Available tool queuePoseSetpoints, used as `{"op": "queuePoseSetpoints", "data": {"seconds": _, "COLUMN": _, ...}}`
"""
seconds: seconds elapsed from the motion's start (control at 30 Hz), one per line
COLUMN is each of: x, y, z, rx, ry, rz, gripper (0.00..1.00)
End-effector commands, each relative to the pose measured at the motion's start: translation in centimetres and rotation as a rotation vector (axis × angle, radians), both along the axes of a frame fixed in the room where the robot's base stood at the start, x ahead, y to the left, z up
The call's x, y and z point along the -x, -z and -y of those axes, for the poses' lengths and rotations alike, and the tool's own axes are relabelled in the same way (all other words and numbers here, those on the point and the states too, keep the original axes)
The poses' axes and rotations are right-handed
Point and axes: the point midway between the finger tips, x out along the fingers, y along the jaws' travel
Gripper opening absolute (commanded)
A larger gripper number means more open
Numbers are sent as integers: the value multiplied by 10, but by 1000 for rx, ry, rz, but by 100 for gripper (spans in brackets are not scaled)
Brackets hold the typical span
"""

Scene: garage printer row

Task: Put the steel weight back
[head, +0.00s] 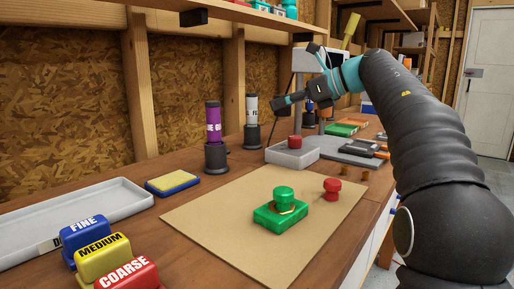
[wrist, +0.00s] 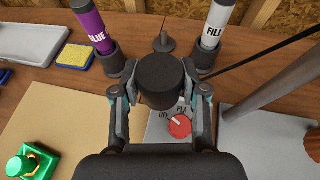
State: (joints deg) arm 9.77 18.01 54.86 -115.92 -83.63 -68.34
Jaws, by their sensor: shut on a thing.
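My gripper (head: 298,99) is held up above the bench, near the back, over the grey box with a red knob. In the wrist view my gripper (wrist: 160,95) is shut on a dark, round-topped cylinder (wrist: 160,73), which I take to be the steel weight. The fingers press on its left and right sides. In the head view the weight is hard to tell from the dark fingers. Below it in the wrist view is the grey box (wrist: 158,128) with a red knob (wrist: 180,126) and partly hidden lettering.
A green block (head: 281,217) and red knobbed piece (head: 331,188) sit on the brown sheet (head: 225,222). A blue-yellow pad (head: 172,183) lies left.

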Motion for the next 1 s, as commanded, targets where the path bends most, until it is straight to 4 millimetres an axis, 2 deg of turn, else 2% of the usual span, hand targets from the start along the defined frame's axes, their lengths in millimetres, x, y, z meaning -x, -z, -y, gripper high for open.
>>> {"op": "queuePoseSetpoints", "data": {"seconds": 0.3, "x": -8, "y": 36, "z": -52, "rx": 0, "ry": 9, "rz": 1, "gripper": 0}}
{"op": "queuePoseSetpoints", "data": {"seconds": 0.5, "x": -13, "y": 53, "z": -82, "rx": 0, "ry": 9, "rz": 2, "gripper": 0}}
{"op": "queuePoseSetpoints", "data": {"seconds": 0.73, "x": -14, "y": 62, "z": -93, "rx": -1, "ry": 9, "rz": 1, "gripper": 0}}
{"op": "queuePoseSetpoints", "data": {"seconds": 1.0, "x": -14, "y": 95, "z": -94, "rx": -1, "ry": 9, "rz": 1, "gripper": 0}}
